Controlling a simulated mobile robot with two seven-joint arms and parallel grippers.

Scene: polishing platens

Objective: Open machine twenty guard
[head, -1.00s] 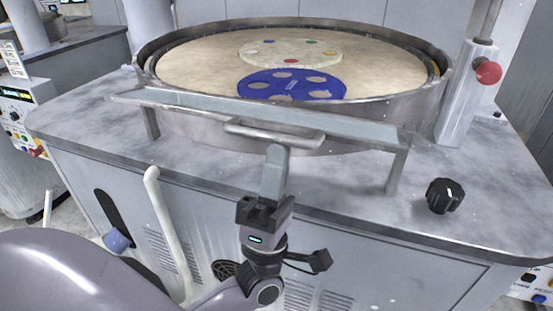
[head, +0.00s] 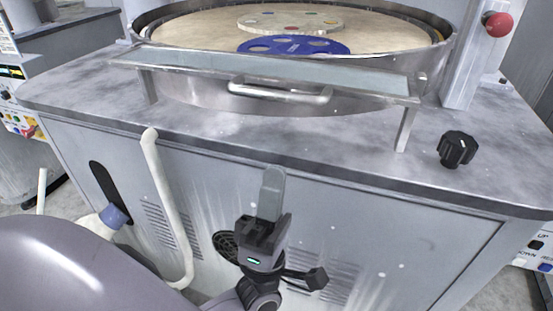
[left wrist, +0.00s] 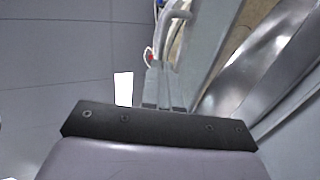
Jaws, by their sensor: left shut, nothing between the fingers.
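The guard (head: 270,70) is a long grey panel on metal legs along the front of the round polishing basin. Its metal bar handle (head: 280,92) faces me. My left gripper (head: 272,180) is shut and empty, below the handle and apart from it in the head view, in front of the cabinet. In the left wrist view the shut fingers (left wrist: 163,88) point toward the curved handle (left wrist: 172,22), with the guard panel (left wrist: 222,45) to the right. My right gripper is in neither view.
The basin (head: 380,92) holds a tan platen with a blue holed disc (head: 293,45) and a pale disc. A black knob (head: 457,149) stands on the worktop at right. A red button (head: 497,23) is on the post. A white pipe (head: 168,200) rises before the cabinet.

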